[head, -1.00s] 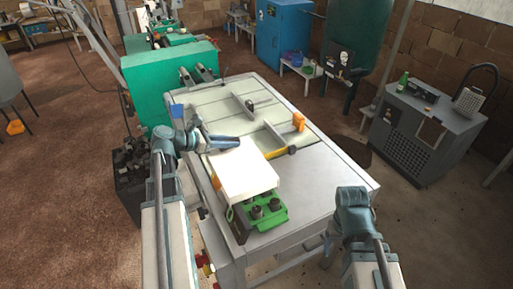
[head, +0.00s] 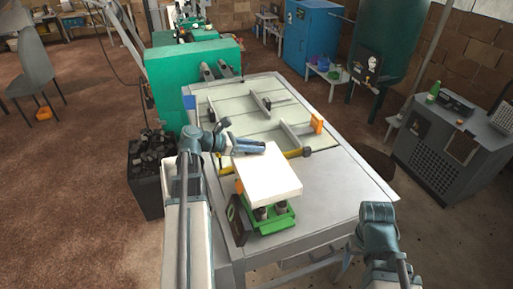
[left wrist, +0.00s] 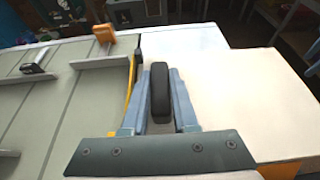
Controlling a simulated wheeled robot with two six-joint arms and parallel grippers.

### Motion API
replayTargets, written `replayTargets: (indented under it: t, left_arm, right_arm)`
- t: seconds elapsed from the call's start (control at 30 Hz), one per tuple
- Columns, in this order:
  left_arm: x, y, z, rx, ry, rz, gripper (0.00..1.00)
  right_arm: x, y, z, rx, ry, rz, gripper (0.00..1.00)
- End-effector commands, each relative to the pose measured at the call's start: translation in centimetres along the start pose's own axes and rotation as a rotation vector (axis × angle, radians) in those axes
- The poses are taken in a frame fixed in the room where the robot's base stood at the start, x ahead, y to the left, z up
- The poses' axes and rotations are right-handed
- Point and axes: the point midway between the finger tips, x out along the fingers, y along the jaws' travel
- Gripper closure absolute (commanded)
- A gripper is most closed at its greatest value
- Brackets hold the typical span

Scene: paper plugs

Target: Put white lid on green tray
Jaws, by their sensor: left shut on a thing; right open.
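The white lid (head: 267,177) is a square slab over the green tray (head: 268,226) on the near part of the table. It covers the back of the tray. The tray's front and two dark plugs (head: 281,208) show below the lid's near edge; I cannot tell if lid and plugs touch. My left gripper (head: 262,147) is shut on the lid at its far edge. In the left wrist view the lid (left wrist: 285,85) lies right of the fingers (left wrist: 160,95). My right gripper (head: 347,262) is open, low beside the table's near right side, partly hidden by its arm.
The table (head: 335,190) is clear right of the tray. A yellow-handled tool (head: 298,153) lies just behind the lid. Clamp bars with an orange end (head: 317,124) stand further back. A green machine (head: 195,80) is at the table's far left.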

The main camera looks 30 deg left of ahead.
Motion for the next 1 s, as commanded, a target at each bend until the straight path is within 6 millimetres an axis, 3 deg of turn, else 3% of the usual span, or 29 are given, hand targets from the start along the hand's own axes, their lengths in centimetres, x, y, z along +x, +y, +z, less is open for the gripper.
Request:
replayTargets:
  t: [0.47,1.0]
  left_arm:
    - [0.3,0.0,-0.6,-0.003,0.000,-0.001,1.00]
    - [2.1,0.0,-5.0,-0.003,0.000,-0.001,1.00]
  right_arm:
    - [0.7,-0.1,0.0,0.000,0.000,0.000,0.24]
    - [5.4,-0.5,-0.3,0.001,0.000,0.000,0.24]
